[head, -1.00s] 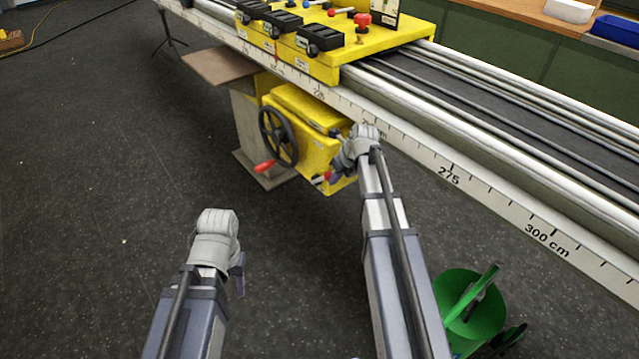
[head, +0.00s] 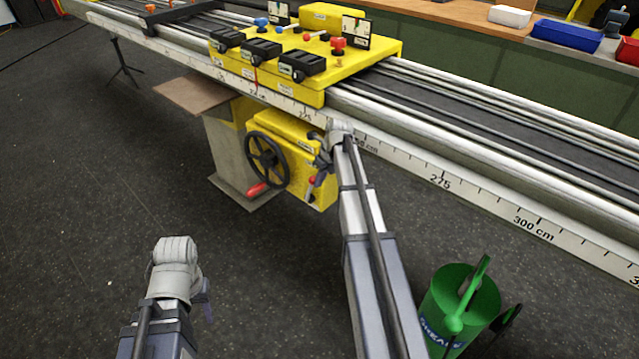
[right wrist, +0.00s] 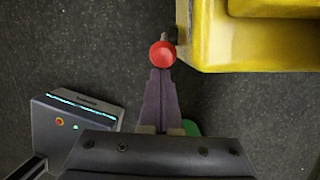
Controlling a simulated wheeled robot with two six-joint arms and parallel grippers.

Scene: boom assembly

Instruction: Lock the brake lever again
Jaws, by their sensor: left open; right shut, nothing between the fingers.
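The brake lever shows as a red knob (head: 312,181) on the right side of the yellow gearbox (head: 324,196), beneath the rail. In the right wrist view the red knob (right wrist: 161,54) sits on a short dark stem beside the yellow housing. My right gripper (head: 322,166) is shut and empty, close beside the knob. In the right wrist view its closed fingertips (right wrist: 160,72) point at the knob with almost no gap; whether they touch I cannot tell. My left gripper (head: 208,304) is open and empty, low over the floor, away from the gearbox.
A black handwheel (head: 267,160) with a red handle (head: 258,188) is left of the lever. The long rail (head: 440,180) with its scale runs above. A green grease can (head: 458,300) stands on the floor right of my right arm.

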